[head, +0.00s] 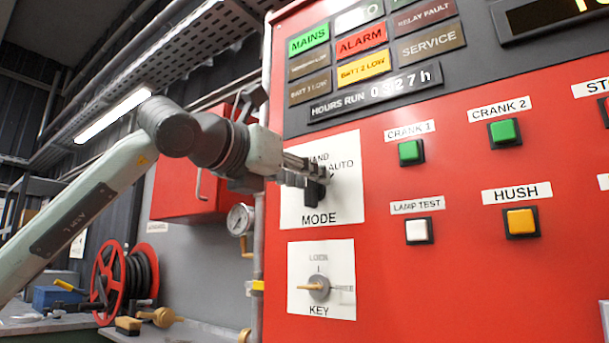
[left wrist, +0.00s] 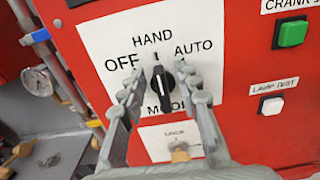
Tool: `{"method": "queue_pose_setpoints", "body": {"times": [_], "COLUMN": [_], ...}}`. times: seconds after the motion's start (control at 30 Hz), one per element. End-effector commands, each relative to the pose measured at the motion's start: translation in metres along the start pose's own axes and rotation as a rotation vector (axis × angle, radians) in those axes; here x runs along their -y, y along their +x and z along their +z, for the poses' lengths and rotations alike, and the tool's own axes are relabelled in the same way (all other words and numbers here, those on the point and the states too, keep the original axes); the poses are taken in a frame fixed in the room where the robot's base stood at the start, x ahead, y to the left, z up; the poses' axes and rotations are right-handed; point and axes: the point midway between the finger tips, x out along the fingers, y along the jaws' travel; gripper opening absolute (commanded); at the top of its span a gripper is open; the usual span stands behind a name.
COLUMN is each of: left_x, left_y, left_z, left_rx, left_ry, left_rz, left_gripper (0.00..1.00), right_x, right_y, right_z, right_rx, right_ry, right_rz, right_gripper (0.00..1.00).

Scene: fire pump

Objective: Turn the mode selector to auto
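The mode selector is a black knob (left wrist: 161,88) on a white plate (left wrist: 95,45) marked OFF, HAND and AUTO. In the left wrist view its pointer line stands nearly upright, towards HAND. In the head view the dark knob (head: 315,192) is partly hidden by my left gripper (head: 318,172). In the left wrist view my left gripper (left wrist: 159,76) is open, with one finger on each side of the knob. Gaps show between the fingers and the knob. My right gripper is in neither view.
Below the selector is a key switch (head: 319,288) on its own white plate. Green crank buttons (head: 411,151), a white lamp test button (head: 419,231) and an amber hush button (head: 521,222) sit to the right. A pressure gauge (head: 240,219) and pipe stand left of the red panel.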

Motion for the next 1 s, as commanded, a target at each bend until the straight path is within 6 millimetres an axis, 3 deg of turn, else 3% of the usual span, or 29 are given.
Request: {"method": "queue_pose_setpoints", "body": {"times": [0.07, 0.3, 0.77, 1.0], "left_x": [0.000, 0.000, 0.001, 0.004], "left_y": [0.000, 0.000, -0.001, 0.000], "left_z": [0.000, 0.000, -0.001, -0.002], "left_rx": [0.000, 0.000, 0.000, 0.001], "left_ry": [0.000, -0.001, 0.044, 0.187], "left_rz": [0.000, -0.001, -0.001, 0.000], "left_gripper": [0.29, 0.00, 0.00, 0.00], "right_x": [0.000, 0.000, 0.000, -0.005], "right_y": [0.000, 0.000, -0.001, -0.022], "right_z": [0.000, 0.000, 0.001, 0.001], "right_rx": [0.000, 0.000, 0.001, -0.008], "right_ry": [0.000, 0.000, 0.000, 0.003], "right_rz": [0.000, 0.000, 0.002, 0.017], "right_gripper": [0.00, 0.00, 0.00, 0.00]}}
